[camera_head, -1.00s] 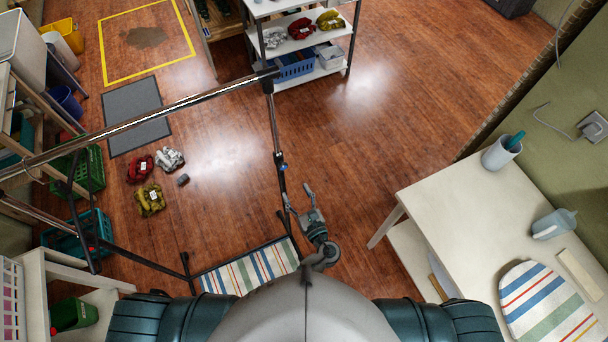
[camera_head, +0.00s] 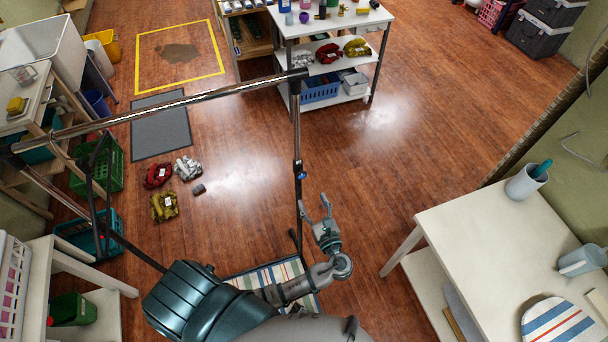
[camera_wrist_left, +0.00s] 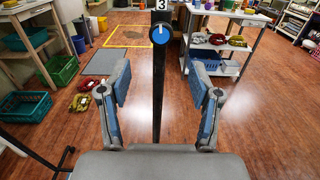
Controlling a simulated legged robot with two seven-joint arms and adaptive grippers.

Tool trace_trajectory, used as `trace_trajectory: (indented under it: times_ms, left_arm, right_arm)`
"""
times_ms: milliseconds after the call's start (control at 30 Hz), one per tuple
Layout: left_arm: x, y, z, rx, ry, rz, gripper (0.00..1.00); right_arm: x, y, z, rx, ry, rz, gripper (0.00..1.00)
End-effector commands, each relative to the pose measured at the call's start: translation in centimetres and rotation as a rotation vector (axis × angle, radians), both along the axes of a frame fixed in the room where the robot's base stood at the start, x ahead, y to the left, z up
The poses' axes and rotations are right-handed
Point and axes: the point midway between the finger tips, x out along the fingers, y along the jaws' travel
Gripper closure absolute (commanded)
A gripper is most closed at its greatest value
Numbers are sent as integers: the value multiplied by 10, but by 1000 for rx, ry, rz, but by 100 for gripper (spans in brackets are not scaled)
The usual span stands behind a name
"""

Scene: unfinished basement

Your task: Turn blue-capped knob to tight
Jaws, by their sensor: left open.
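The blue-capped knob (camera_head: 300,171) sits on the upright black post (camera_head: 297,125) of a metal garment rack. In the left wrist view the knob (camera_wrist_left: 160,34) has a round blue cap with a light mark and a dark rim, below a label reading 3. My left gripper (camera_head: 316,207) is open and empty, just below and right of the knob in the head view. In the left wrist view its two blue-padded fingers (camera_wrist_left: 160,82) stand wide apart, with the post between them in the picture and the knob above the fingertips, not touched. My right gripper is not in view.
The rack's long rail (camera_head: 160,110) crosses at the left. A striped cloth (camera_head: 270,275) lies low behind my left arm. A white table (camera_head: 480,230) stands at the right. Red, silver and yellow bundles (camera_head: 164,207) lie on the floor at left. Floor right of the post is clear.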

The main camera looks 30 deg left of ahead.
Motion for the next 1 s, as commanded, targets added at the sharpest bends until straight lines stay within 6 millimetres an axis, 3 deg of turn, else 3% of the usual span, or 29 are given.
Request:
trace_trajectory:
  times_ms: [400,600,900,933,1000]
  left_arm:
    - [60,68,1,5,0,-1,36]
    - [72,83,0,2,-1,-1,36]
    - [73,85,0,1,0,-2,36]
    - [74,85,0,1,0,-2,39]
    - [73,85,0,1,0,-2,56]
  right_arm:
    - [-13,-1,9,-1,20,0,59]
    - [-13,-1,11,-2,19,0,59]
    - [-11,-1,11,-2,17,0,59]
    - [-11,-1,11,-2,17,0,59]
    - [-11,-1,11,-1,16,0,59]
